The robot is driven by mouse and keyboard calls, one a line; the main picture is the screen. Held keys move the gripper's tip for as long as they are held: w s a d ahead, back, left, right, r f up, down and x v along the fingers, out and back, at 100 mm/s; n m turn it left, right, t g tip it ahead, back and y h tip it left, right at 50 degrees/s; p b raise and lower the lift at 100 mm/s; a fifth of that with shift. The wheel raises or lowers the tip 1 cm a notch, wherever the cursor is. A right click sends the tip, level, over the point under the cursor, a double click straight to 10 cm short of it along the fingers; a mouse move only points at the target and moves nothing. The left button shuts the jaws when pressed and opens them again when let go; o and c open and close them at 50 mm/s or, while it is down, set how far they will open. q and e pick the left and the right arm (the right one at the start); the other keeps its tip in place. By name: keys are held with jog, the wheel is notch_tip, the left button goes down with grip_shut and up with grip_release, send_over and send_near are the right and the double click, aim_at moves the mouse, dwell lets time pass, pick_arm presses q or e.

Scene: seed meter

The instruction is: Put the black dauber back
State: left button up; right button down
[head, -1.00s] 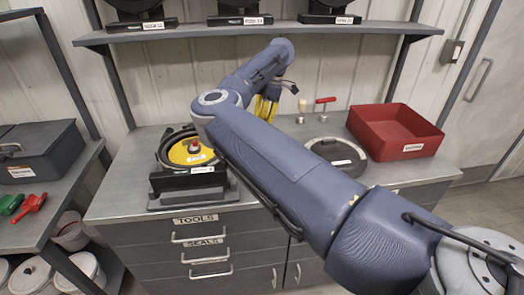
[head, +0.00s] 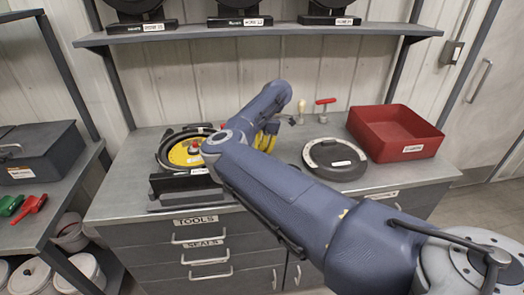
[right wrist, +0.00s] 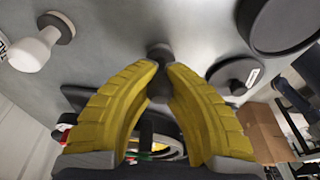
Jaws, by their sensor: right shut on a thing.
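My right gripper (right wrist: 164,66) has its yellow fingers shut on the black dauber (right wrist: 159,51), whose dark rounded end shows at the fingertips. In the head view the right gripper (head: 268,132) is above the bench, between the seed meter and the black lid, partly hidden by my arm. The dauber cannot be made out there. A white-handled tool (head: 301,108) stands on the bench behind the gripper; it also shows in the right wrist view (right wrist: 38,46). My left gripper is not in view.
The seed meter with its yellow disc (head: 190,152) sits in a black stand on the left. The black lid (head: 335,160), a red T-handled tool (head: 325,106) and a red bin (head: 405,143) are to the right. A shelf (head: 270,30) crosses above. The front right bench is clear.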

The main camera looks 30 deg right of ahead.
jog(key=shift+f, duration=0.3)
jog(key=c, duration=1.5)
grip_release()
jog(key=v, duration=1.2)
jog(key=shift+r, duration=0.1)
